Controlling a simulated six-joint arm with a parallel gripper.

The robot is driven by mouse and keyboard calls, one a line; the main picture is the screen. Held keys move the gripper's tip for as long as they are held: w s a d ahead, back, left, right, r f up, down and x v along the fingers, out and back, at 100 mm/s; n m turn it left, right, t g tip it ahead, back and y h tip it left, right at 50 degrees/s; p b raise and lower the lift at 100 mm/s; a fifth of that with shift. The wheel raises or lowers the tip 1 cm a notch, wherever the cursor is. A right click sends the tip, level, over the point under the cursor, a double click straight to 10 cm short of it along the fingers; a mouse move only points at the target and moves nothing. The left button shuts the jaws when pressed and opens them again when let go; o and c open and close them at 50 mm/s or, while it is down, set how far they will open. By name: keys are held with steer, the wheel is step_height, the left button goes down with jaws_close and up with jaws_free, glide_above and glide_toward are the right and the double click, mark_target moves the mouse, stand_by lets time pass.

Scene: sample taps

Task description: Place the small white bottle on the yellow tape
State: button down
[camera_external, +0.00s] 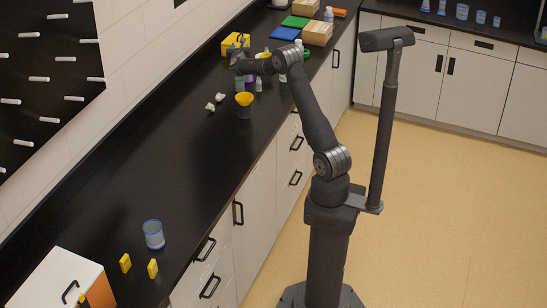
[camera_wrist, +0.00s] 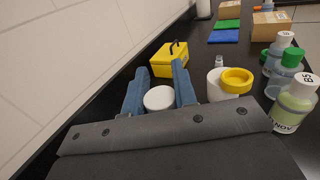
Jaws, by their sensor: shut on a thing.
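In the wrist view, my gripper (camera_wrist: 158,88) has its two blue fingers on either side of a round white top, which looks like that of the small white bottle (camera_wrist: 160,99). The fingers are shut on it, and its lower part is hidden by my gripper. A yellow ring, likely the yellow tape (camera_wrist: 237,80), is right of the fingers, beside a white rounded object (camera_wrist: 214,84); I cannot tell what it rests on. In the external view, my gripper (camera_external: 238,66) is over the far part of the black counter, small and partly hidden by my wrist.
A yellow box (camera_wrist: 169,60) stands just beyond the fingers. Labelled bottles (camera_wrist: 295,103) crowd the right, and green and blue pads (camera_wrist: 224,36) lie farther back.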

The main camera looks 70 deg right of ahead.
steer(key=s+d+r+g, duration=0.1)
steer(key=s+d, duration=0.8)
steer(key=d, duration=0.2)
steer(key=s+d, duration=0.8)
steer(key=d, duration=0.4)
steer(key=shift+m+h, duration=0.3)
steer(key=shift+m, duration=0.1)
steer(key=w+f, duration=0.2)
steer(key=w, duration=0.1)
steer(key=w+a+f, duration=0.1)
steer(key=w+f, duration=0.1)
steer(key=w, duration=0.2)
steer(key=w+f, duration=0.2)
steer(key=w, duration=0.1)
steer(key=shift+w+a+f, duration=0.15)
steer(key=shift+w+a, duration=0.05)
steer(key=shift+w, duration=0.15)
steer(key=shift+f, duration=2.05)
steer(key=c, duration=1.2)
jaws_free()
steer(key=shift+f, duration=0.15)
steer(key=shift+o, duration=0.2)
steer(key=v, duration=1.2)
steer(key=shift+r, duration=0.25)
